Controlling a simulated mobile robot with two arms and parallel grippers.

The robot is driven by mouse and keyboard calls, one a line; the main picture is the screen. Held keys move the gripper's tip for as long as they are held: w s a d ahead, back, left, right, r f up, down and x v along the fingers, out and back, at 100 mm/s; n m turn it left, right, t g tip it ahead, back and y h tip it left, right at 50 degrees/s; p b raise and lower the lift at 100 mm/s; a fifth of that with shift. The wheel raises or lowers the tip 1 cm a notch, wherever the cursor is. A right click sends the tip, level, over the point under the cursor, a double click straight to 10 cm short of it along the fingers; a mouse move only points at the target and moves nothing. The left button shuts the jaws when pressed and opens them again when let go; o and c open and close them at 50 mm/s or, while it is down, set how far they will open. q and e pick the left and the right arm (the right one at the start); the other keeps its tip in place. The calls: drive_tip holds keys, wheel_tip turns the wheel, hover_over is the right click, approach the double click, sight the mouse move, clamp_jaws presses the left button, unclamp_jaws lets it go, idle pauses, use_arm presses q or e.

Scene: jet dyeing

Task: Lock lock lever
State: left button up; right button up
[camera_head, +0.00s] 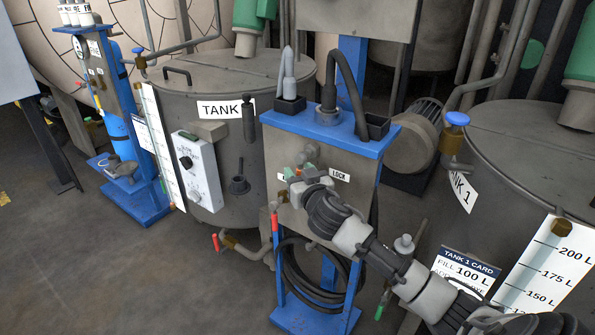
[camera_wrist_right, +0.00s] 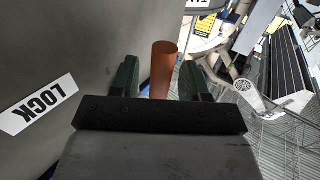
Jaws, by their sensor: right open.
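The grey panel (camera_head: 350,205) of a blue-framed stand bears a LOCK label (camera_head: 339,175). The label also shows, upside down, at the left of the right wrist view (camera_wrist_right: 38,103). My right gripper (camera_head: 292,177) is at the panel, just left of that label. In the right wrist view my right gripper (camera_wrist_right: 158,78) is open, with its two dark green fingers apart. A reddish-brown round bar (camera_wrist_right: 162,68), apparently the lever's handle, shows between the fingers with gaps on both sides. In the head view my gripper hides most of the lever. My left gripper is out of view.
A grey tank (camera_head: 230,75) stands behind at left, with a white control box (camera_head: 197,170). Another tank (camera_head: 530,130) stands at right. A red-handled valve (camera_head: 276,225) and a coiled black hose (camera_head: 300,265) are below my gripper. Floor at lower left is clear.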

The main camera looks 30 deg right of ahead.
drive_tip(key=shift+w+d, duration=0.1)
drive_tip(key=shift+w, duration=0.65)
clamp_jaws()
